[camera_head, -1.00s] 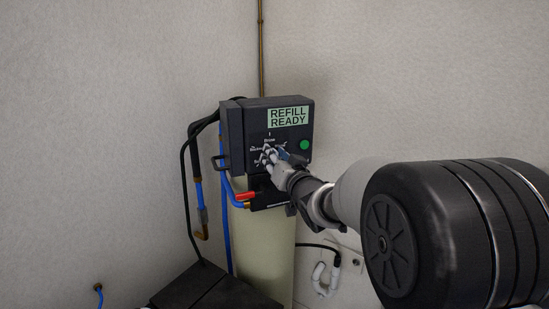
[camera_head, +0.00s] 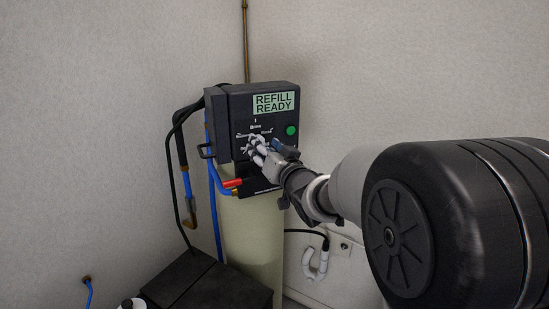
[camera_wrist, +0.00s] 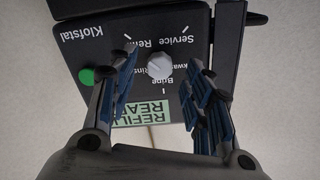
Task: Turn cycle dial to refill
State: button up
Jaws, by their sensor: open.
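The black control head (camera_head: 222,105) sits on top of a pale tank, with a green display (camera_head: 273,103) reading "REFILL READY". The white cycle dial (camera_wrist: 159,67) shows in the wrist view, where the panel appears upside down with labels for Service, Brine and a partly hidden "Refi…". I cannot tell exactly which label the dial points at. In the wrist view my gripper (camera_wrist: 162,60) is open, with one finger on each side of the dial and visible gaps between.
A green round button (camera_head: 291,130) is right of the dial in the head view. A red-handled valve (camera_head: 232,183) and blue pipe (camera_head: 217,180) are below left. Black hoses (camera_head: 178,150) hang at the left. A dark box (camera_head: 205,288) stands on the floor in front.

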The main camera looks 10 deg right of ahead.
jog(key=s+d, duration=0.1)
jog(key=s, duration=0.8)
jog(key=shift+d, duration=0.25)
jog(key=s+f+g+h+b, duration=0.1)
jog(key=s+f+g+b, duration=0.1)
jog(key=s+f+g, duration=0.2)
jog(key=s+a+f+n+g+h+b, duration=0.1)
jog(key=s+f+g+b, duration=0.2)
jog(key=s+f, duration=0.7)
jog(key=s+a+f+n+g+h+b, duration=0.1)
jog(key=s+f+g+b, duration=0.2)
jog(key=s, duration=1.6)
notch_tip(320, 180, down, 5)
jog(key=g, duration=0.3)
jog(key=shift+s+r, duration=0.2)
